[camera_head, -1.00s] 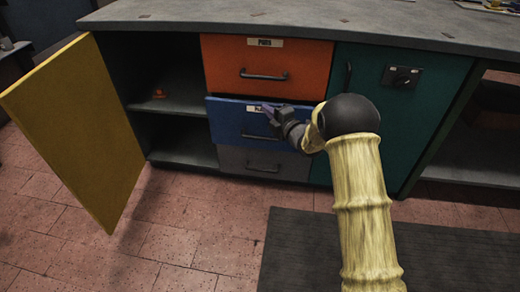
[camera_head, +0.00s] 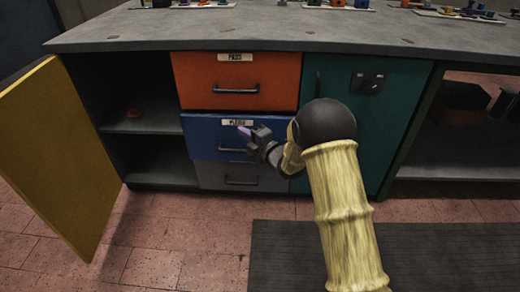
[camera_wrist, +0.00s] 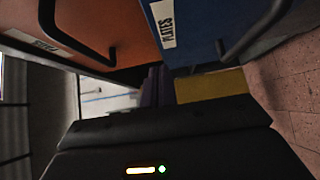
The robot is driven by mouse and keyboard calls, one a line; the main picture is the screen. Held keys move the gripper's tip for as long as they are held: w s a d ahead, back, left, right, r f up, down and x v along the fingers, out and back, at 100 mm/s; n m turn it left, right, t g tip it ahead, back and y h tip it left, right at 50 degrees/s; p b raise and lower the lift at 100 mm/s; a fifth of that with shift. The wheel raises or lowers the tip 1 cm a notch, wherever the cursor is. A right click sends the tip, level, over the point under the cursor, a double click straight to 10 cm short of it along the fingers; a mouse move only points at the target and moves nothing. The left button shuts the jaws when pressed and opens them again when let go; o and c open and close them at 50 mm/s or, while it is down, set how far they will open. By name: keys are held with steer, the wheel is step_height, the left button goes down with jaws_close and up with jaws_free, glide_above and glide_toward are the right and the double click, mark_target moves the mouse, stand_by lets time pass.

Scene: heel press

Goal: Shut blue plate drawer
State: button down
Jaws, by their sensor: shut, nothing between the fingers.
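The blue drawer (camera_head: 205,137) is the middle one of three, with a white "PLATES" label (camera_head: 238,122) and a dark bar handle. Contact is unclear, and the wrist hides the drawer's right part. In the wrist view the blue front (camera_wrist: 200,30) with its label is at upper right, and my fingertips (camera_wrist: 157,85) show at the centre.
An orange drawer (camera_head: 205,75) is above and a grey drawer (camera_head: 215,175) below. A yellow door (camera_head: 60,150) stands open at left beside open shelves. A teal door (camera_head: 395,110) is at right. The worktop (camera_head: 300,25) bears small items. A dark mat (camera_head: 430,255) lies on the floor.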

steer(key=p+v, duration=0.2)
steer(key=v, duration=0.6)
steer(key=shift+d+p, duration=0.15)
steer(key=shift+p, duration=0.2)
steer(key=shift+s, duration=0.1)
